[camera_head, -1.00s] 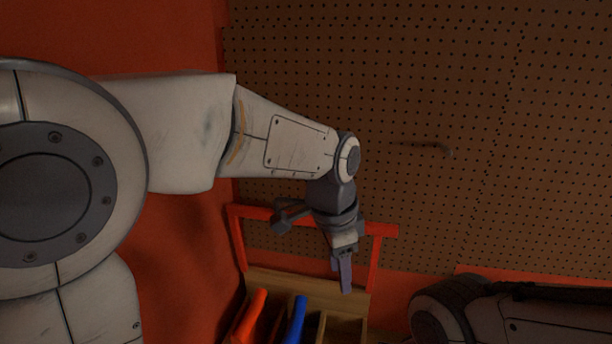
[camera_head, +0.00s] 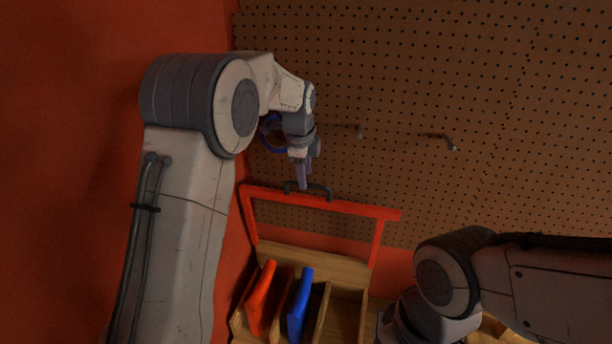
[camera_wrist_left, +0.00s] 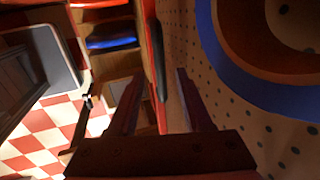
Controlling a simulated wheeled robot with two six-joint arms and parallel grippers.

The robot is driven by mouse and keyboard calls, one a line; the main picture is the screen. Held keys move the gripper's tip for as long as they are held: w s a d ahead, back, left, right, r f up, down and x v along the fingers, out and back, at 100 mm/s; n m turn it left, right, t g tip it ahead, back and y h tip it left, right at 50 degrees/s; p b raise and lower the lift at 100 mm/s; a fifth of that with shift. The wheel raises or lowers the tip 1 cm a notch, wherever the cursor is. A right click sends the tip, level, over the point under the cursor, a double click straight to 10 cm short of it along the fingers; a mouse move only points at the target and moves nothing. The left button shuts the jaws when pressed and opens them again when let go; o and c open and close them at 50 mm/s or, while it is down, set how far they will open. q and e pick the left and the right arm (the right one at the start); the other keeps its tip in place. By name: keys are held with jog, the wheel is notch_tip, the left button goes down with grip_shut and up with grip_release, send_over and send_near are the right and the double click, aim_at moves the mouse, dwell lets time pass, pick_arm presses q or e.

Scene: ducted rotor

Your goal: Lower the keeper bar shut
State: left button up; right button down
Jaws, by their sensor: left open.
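The keeper bar (camera_head: 345,206) is a red frame with a long top rail and two side legs, raised across the front of the pegboard above the wooden bin rack. A dark handle (camera_head: 322,190) sticks up from its top rail. My left gripper (camera_head: 303,184) is open and points down at this handle. In the left wrist view the red bar (camera_wrist_left: 155,62) shows edge-on, with the dark handle beside it, between my spread fingers (camera_wrist_left: 158,108). I cannot tell whether a finger touches the handle. My right gripper is out of view.
The wooden rack (camera_head: 345,318) holds an orange-red item (camera_head: 261,298) and a blue item (camera_head: 299,308). A blue ring (camera_head: 271,134) hangs on the pegboard (camera_head: 400,80) close behind my left wrist. Bare pegs (camera_head: 448,143) stick out to the right. My right arm occupies the lower right.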

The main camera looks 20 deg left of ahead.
pick_arm(q)
jog(key=shift+x, duration=1.2)
grip_shut()
jog(key=shift+r, duration=0.1)
dwell(0.5)
